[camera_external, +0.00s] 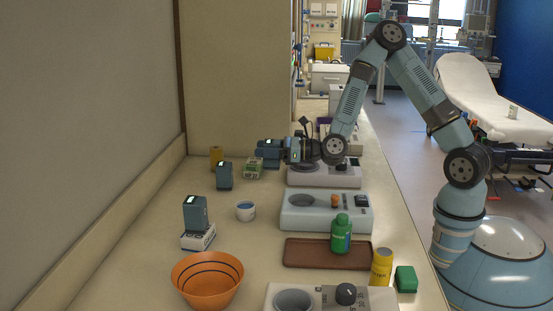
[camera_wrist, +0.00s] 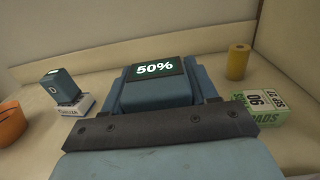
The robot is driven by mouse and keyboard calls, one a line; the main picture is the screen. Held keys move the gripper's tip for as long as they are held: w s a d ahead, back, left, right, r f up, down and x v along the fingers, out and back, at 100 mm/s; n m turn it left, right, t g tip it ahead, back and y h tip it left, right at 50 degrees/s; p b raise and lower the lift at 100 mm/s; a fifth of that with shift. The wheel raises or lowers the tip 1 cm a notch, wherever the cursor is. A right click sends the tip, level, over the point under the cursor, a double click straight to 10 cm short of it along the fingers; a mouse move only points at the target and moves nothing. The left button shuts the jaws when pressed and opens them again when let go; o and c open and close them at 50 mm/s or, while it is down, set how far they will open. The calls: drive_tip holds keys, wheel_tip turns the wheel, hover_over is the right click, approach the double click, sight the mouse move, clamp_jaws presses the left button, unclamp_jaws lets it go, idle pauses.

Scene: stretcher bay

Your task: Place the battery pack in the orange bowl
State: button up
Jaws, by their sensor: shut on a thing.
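My gripper (camera_external: 284,150) is shut on a blue-grey battery pack (camera_external: 267,152), held out to the left above the counter. In the wrist view the pack (camera_wrist: 158,90) fills the middle, with a lit "50%" display, behind the dark bar of my gripper (camera_wrist: 160,124). The orange bowl (camera_external: 207,279) with a dark stripe stands at the near left of the counter, well apart from my gripper. Part of the bowl shows at the left edge of the wrist view (camera_wrist: 11,124). I see nothing in the bowl.
Similar blue-grey units stand at the left: one (camera_external: 224,177) on the counter, one (camera_external: 195,212) on a white box (camera_external: 198,237). A white cup (camera_external: 245,211), yellow roll (camera_external: 216,155) and pads box (camera_external: 253,169) are near. A green bottle (camera_external: 341,236) stands on a brown tray (camera_external: 305,255).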

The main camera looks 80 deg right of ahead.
drive_tip(key=shift+a+r, duration=0.2)
drive_tip(key=shift+r, duration=0.1)
drive_tip(key=s+a+r, duration=0.2)
drive_tip(key=a+r, duration=0.2)
drive_tip(key=a, duration=0.8)
drive_tip(key=s+a+r, duration=0.2)
drive_tip(key=a+r, duration=0.2)
drive_tip(key=a, duration=0.9)
drive_tip(key=s+a+r, duration=0.3)
drive_tip(key=a+r, duration=0.1)
drive_tip(key=a, duration=0.8)
drive_tip(key=w+a+f, duration=0.3)
drive_tip(key=w+f, duration=0.3)
drive_tip(key=w+a+f, duration=0.4)
drive_tip(key=w+f, duration=0.2)
drive_tip(key=f, duration=0.1)
drive_tip(key=shift+a+f, duration=0.2)
drive_tip(key=shift+a, duration=0.1)
drive_tip(key=shift+w+f, duration=0.1)
drive_tip(key=shift+f, duration=0.5)
